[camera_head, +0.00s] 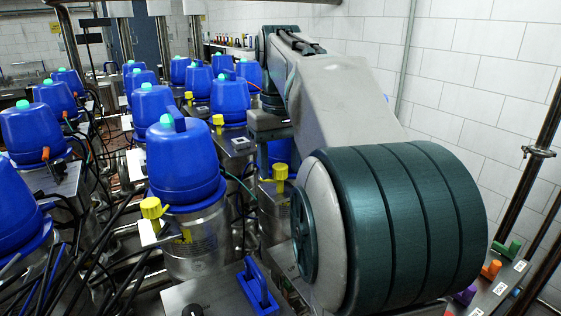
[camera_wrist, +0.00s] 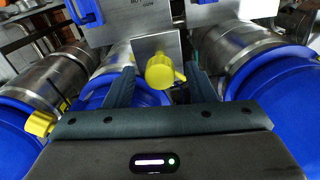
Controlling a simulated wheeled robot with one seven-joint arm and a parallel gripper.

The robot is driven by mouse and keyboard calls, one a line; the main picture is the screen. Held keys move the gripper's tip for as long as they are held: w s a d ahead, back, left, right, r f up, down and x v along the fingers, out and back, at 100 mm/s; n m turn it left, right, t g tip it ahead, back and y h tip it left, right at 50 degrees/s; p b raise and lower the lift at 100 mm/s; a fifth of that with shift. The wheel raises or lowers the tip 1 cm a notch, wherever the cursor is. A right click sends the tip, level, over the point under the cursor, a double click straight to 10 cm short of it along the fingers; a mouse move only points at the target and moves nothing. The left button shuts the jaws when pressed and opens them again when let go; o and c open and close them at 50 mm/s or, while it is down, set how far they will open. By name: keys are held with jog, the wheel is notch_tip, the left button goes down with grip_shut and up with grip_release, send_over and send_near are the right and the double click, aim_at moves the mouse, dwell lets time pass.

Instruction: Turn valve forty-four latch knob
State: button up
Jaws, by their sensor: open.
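In the wrist view a yellow latch knob (camera_wrist: 160,71) sits on a grey metal plate (camera_wrist: 150,46), between the two dark fingers of my gripper (camera_wrist: 160,70). The fingers are apart, one on each side of the knob, with a gap showing at both sides. I cannot tell how far the fingertips reach past the knob. No number for this valve is readable, so I cannot confirm that it is forty-four. In the head view my arm reaches away over the valves, and its gripper end is mostly hidden.
Blue-capped valve bodies (camera_head: 183,160) stand in rows, with other yellow knobs (camera_head: 152,208) beside them. Blue caps (camera_wrist: 268,85) flank my gripper closely in the wrist view. A second yellow knob (camera_wrist: 40,124) is at lower left. A white tiled wall (camera_head: 470,90) is at right.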

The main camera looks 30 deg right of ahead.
jog(key=c, duration=1)
